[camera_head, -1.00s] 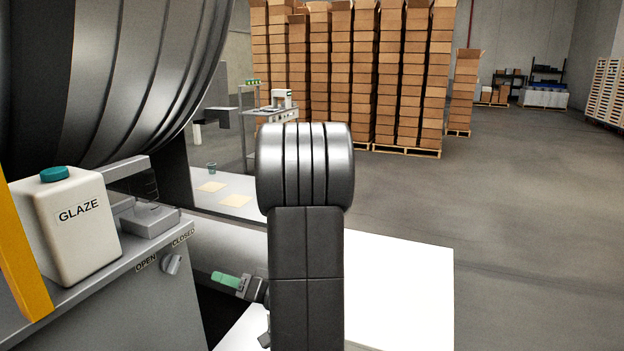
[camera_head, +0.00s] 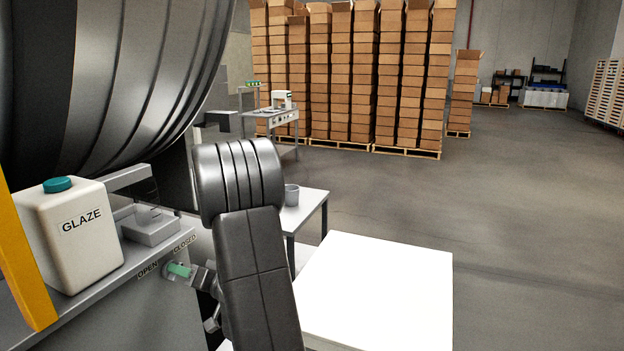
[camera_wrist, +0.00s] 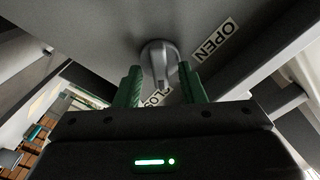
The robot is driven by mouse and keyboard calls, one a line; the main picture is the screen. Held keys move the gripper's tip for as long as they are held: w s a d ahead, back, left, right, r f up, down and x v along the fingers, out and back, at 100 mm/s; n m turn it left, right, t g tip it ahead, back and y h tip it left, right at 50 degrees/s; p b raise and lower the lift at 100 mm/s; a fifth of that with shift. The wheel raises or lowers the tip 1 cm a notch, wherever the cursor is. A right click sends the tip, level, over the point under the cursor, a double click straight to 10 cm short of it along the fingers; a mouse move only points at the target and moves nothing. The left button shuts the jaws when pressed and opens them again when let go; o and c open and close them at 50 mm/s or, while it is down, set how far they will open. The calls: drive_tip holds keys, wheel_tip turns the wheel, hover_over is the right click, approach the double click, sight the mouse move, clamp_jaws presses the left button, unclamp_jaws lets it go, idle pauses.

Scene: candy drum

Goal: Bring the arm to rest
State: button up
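My gripper (camera_head: 178,269) is at the front panel, at the lower left of the head view, with its green fingertips by the spot between the OPEN label (camera_head: 148,270) and the CLOSED label (camera_head: 184,242). In the wrist view, the two green fingers of my gripper (camera_wrist: 160,78) stand apart, one on each side of a grey knob (camera_wrist: 156,52). Gaps seem to show beside the knob; whether a finger touches it is unclear. The knob is hidden behind my gripper in the head view. My dark arm is bent and leans left.
A white GLAZE bottle (camera_head: 78,232) with a teal cap stands on the panel's ledge. A large dark drum (camera_head: 130,80) hangs above. A white table (camera_head: 385,285) is right of my arm. A grey cup (camera_head: 291,195) sits on a small table behind. Open floor lies right.

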drive_tip(key=shift+s+r+n+b, duration=0.1)
drive_tip(key=shift+n+b, duration=0.35)
drive_tip(key=shift+n, duration=1.75)
drive_tip(key=shift+s+n+b, duration=0.1)
drive_tip(key=shift+n+b, duration=0.3)
drive_tip(key=shift+n, duration=1.8)
